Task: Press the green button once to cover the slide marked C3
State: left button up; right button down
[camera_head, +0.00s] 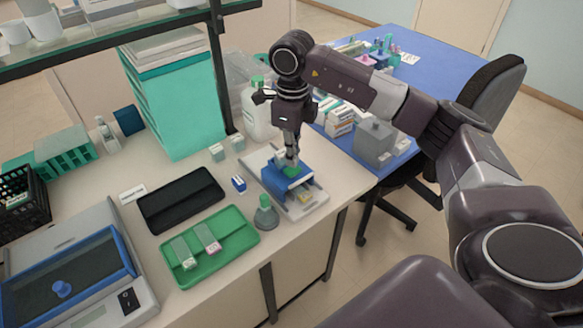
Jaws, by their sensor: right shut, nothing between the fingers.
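A blue device (273,181) stands on a light grey base plate (310,209) near the table's right edge. A green button (291,172) is on top of it. My right gripper (291,159) points straight down over the button, shut and empty. Its fingertips are at or just above the button; I cannot tell whether they touch it. A pale slide-like piece (304,196) shows at the front of the device, with no readable mark. My left gripper is out of view.
A green tray (228,251) holds two slides with unreadable labels. A black tray (181,200), a small green-topped bottle (265,214) and a small blue block (239,184) stand left of the device. A large white bottle (257,115) is behind my gripper.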

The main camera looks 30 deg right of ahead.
aim_at(292, 169)
jog(key=shift+f+b, duration=0.95)
jog(key=shift+f, duration=0.4)
dwell(0.3)
jog(key=shift+r, duration=0.15)
jog(key=shift+r+p, duration=2.4)
jog(key=shift+r, duration=1.05)
jog(key=shift+f, duration=0.1)
